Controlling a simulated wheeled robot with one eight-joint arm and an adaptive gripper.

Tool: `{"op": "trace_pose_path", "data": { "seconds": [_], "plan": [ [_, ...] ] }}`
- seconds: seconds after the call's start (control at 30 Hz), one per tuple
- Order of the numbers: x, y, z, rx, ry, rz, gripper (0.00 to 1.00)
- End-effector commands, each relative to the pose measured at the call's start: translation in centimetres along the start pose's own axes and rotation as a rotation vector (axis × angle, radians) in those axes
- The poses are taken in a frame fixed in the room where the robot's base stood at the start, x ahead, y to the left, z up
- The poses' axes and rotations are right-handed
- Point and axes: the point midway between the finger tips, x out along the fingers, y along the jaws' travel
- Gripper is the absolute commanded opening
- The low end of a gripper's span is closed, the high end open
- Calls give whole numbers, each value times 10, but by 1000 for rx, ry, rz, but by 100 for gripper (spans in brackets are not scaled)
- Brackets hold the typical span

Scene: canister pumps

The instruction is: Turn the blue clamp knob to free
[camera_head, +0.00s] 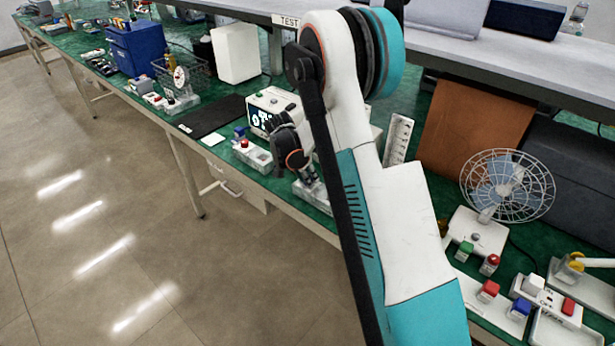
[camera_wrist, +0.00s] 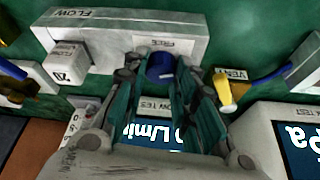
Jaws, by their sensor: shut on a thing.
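The blue clamp knob (camera_wrist: 160,65) shows in the wrist view, in front of a grey-white block's face with a label reading FREE (camera_wrist: 164,43). My gripper (camera_wrist: 159,72) is shut on the knob, with one finger on each side of it. The fingers hide the knob's sides, and I cannot tell which way it is turned. In the head view my arm hides the knob.
In the wrist view, a block marked FLOW (camera_wrist: 70,14) carries a white knob marked 20 (camera_wrist: 67,64). A yellow-and-blue lever (camera_wrist: 226,92) by a VENT label is close right of my fingers. In the head view, a fan (camera_head: 506,187) stands right of my arm.

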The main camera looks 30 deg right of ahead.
Motion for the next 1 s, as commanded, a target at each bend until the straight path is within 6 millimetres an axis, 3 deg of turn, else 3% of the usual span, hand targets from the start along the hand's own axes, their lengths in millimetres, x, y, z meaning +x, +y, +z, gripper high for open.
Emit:
{"op": "trace_pose_path", "data": {
  "seconds": [0.27,1.0],
  "plan": [
    [1,1,0,-100,-1,-44,2],
    [1,4,-1,-674,0,-282,2]
  ]
}}
